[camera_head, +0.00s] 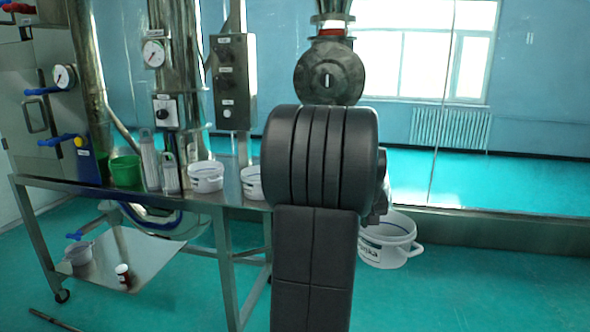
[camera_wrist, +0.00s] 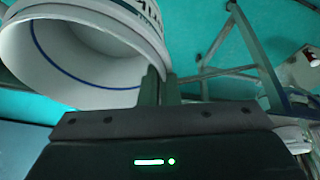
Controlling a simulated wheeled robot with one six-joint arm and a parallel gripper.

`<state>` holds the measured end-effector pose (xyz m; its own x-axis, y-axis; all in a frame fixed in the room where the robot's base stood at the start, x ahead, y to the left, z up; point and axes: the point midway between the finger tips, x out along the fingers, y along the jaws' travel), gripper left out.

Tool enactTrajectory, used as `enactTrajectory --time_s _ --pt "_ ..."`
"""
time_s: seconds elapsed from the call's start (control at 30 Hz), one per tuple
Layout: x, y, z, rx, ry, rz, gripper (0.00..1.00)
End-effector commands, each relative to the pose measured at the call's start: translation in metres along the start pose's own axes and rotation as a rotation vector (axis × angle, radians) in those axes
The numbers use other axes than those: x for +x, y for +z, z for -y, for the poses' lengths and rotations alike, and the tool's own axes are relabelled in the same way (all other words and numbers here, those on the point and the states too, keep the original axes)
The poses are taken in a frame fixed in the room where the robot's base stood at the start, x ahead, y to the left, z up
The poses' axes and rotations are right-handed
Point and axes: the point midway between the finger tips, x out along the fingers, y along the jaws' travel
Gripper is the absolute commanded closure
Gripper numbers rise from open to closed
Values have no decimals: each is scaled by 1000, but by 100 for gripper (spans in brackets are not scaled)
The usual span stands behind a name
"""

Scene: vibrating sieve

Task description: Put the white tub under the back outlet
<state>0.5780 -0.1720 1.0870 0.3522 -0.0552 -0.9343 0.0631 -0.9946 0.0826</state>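A white tub (camera_head: 385,243) with dark lettering and a side handle shows just right of my arm in the head view, above the green floor. In the wrist view the white tub (camera_wrist: 75,65) fills the upper left, tilted in the picture, its inside showing with a blue line. My gripper (camera_wrist: 159,88) has its two fingers close together, one on each side of the tub's rim, shut on it. In the head view my arm hides the gripper and part of the tub. I cannot tell which fitting is the back outlet.
A steel table (camera_head: 150,195) at left carries two other white tubs (camera_head: 205,178) (camera_head: 251,184) and a green bucket (camera_head: 125,171). Its lower shelf (camera_head: 135,255) holds a grey container. A round steel housing (camera_head: 329,72) stands behind my arm. Floor at right is clear.

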Motion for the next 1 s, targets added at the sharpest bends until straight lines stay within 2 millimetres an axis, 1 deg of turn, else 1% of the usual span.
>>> enactTrajectory --time_s 0.03,0.07,0.1,0.17,0.2,0.27,0.3,0.4,0.43,0.5,0.6,0.67,0.77,0.87,1.0 --pt "18 -12 16 2 2 6 100" --pt "28 -19 25 9 6 8 100" --pt "43 -29 38 18 11 10 100" --pt "63 -43 60 32 19 8 100" --pt "76 -51 74 40 24 4 100" --pt "95 -61 95 52 29 0 100" --pt "105 -67 108 58 32 -4 100" --pt "127 -78 138 71 35 -15 100" --pt "132 -80 145 76 36 -17 100" --pt "142 -84 158 81 37 -23 100" --pt "150 -86 170 88 37 -27 100" --pt "155 -83 172 93 38 -28 100" --pt "166 -69 170 107 43 -25 100" --pt "182 -43 168 118 49 -19 100" --pt "203 1 172 119 48 -19 100"
